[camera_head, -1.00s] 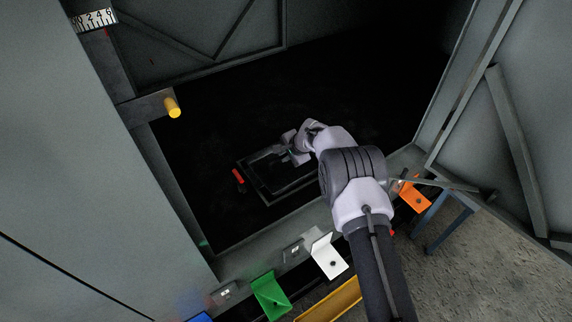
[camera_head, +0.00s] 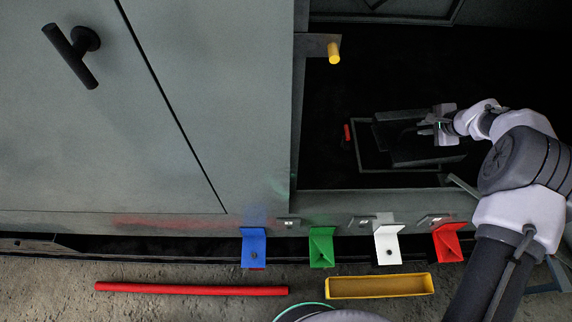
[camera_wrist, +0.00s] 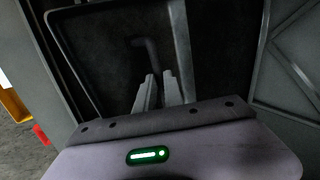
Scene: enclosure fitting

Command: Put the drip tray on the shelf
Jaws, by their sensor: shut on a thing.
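The drip tray (camera_head: 425,148) looks like a dark, shallow rectangular piece in the dark opening of the grey enclosure. My gripper (camera_head: 428,127) reaches in from the right and is at the tray's upper side. In the wrist view, my gripper (camera_wrist: 158,88) has its fingers close together in front of the dark tray (camera_wrist: 100,60), by a bent dark handle. The fingers hide part of the handle. A thin pale rectangular outline (camera_head: 357,150) shows around the tray's left side. I cannot tell whether this is the shelf, nor whether the tray touches it.
The enclosure's sill (camera_head: 375,199) runs below the opening, with blue (camera_head: 254,246), green (camera_head: 321,247), white (camera_head: 388,244) and red (camera_head: 447,242) brackets. A yellow peg (camera_head: 334,53) juts at the upper left of the opening. A red bar (camera_head: 190,289) and yellow channel (camera_head: 380,286) lie on the floor.

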